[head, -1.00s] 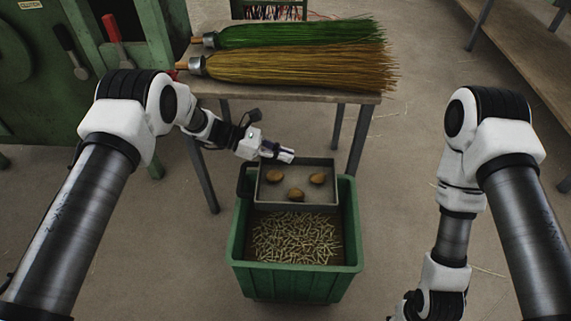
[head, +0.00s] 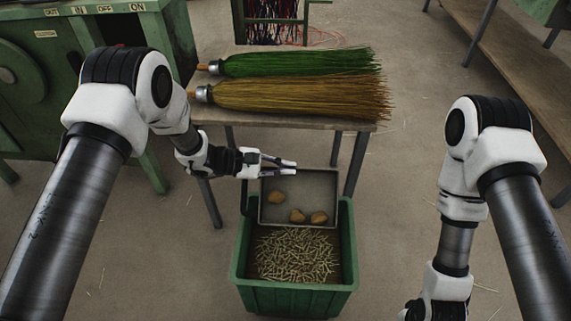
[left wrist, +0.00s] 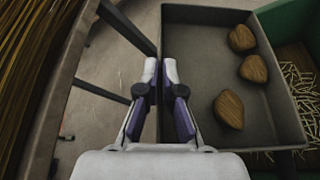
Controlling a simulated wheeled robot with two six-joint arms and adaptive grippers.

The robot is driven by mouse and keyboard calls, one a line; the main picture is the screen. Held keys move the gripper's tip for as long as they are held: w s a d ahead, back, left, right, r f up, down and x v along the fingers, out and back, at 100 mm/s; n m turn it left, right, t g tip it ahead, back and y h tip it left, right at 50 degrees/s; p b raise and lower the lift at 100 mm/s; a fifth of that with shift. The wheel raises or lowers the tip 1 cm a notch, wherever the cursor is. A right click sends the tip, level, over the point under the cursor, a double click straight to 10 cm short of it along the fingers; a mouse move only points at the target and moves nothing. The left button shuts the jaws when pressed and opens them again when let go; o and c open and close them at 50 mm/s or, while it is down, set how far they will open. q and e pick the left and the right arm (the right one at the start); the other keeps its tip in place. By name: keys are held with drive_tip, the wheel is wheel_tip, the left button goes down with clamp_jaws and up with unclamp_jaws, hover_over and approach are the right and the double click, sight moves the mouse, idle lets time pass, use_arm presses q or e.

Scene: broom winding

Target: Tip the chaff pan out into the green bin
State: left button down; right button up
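The chaff pan (head: 325,190) is a shallow grey tray over the far part of the green bin (head: 240,268). It looks tilted, its near edge lower, over the bin's opening. Three brown lumps are in it, two near its near edge (head: 297,215) and one at the left (head: 276,197). Pale chaff pieces (head: 297,255) lie in the bin. My right gripper is outside the view.
A bench (head: 335,123) behind the bin carries a green broom (head: 290,63) and a yellow-brown broom (head: 290,98). A green machine (head: 125,25) stands at the left, a shelf (head: 500,55) at the right. Floor right of the bin is clear.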

use_arm(q)
drive_tip(key=s+r+m+t+h+b, duration=0.25)
drive_tip(key=s+r+m, duration=0.25)
drive_tip(key=s+m, duration=0.3)
drive_tip(key=s+f+m+h+b, duration=0.3)
drive_tip(key=s+m+b, duration=0.7)
drive_tip(key=s+b, duration=0.4)
drive_tip(key=shift+f+b, duration=0.6)
drive_tip(key=shift+b, duration=0.95)
drive_tip(key=shift+t+h, duration=0.25)
